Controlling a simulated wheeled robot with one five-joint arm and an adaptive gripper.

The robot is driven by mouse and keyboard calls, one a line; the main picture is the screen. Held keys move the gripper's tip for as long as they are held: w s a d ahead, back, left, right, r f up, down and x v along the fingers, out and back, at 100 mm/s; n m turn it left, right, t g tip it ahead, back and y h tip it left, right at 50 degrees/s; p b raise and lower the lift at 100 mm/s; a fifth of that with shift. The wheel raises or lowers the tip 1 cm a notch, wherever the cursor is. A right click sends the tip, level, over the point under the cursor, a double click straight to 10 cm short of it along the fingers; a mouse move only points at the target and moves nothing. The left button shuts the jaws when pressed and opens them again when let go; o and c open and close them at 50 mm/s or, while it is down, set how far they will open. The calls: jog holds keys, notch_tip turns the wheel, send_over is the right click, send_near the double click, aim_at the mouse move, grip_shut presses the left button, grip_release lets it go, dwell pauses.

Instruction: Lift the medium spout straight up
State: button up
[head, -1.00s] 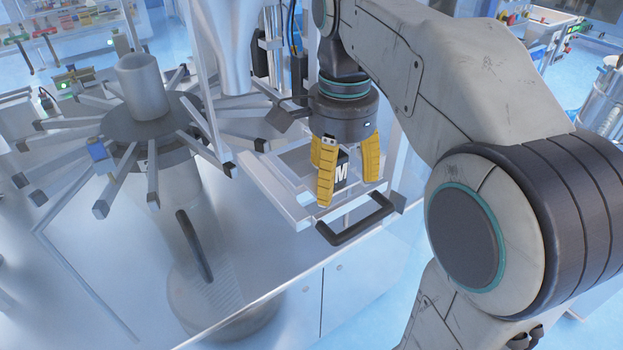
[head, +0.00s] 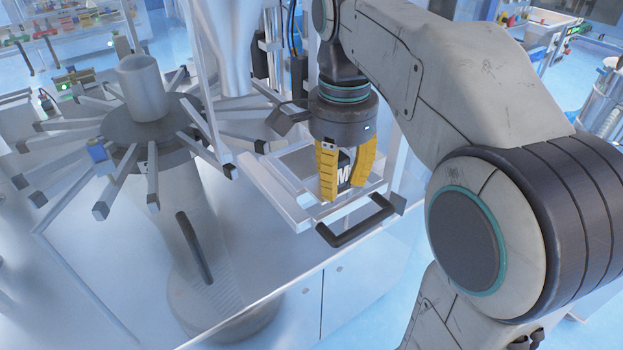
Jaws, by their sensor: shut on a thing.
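The medium spout (head: 344,176) is a dark piece with a white letter M on its face. It shows in the head view between the yellow fingers of my gripper (head: 343,188). The fingers are shut on it from the left and right, pointing down. The spout's lower end is low within the metal frame of the machine; whether it touches a seat there I cannot tell. Parts of its sides are hidden by the fingers.
A square metal drawer frame (head: 262,190) with a black handle (head: 356,222) surrounds the spout's place. A carousel with many radial metal arms (head: 150,130) stands to the left. Clear upright panels and a metal funnel (head: 226,50) rise close behind my gripper.

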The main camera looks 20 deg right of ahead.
grip_shut()
jog(key=shift+r+p, duration=1.25)
jog(key=shift+r, duration=3.75)
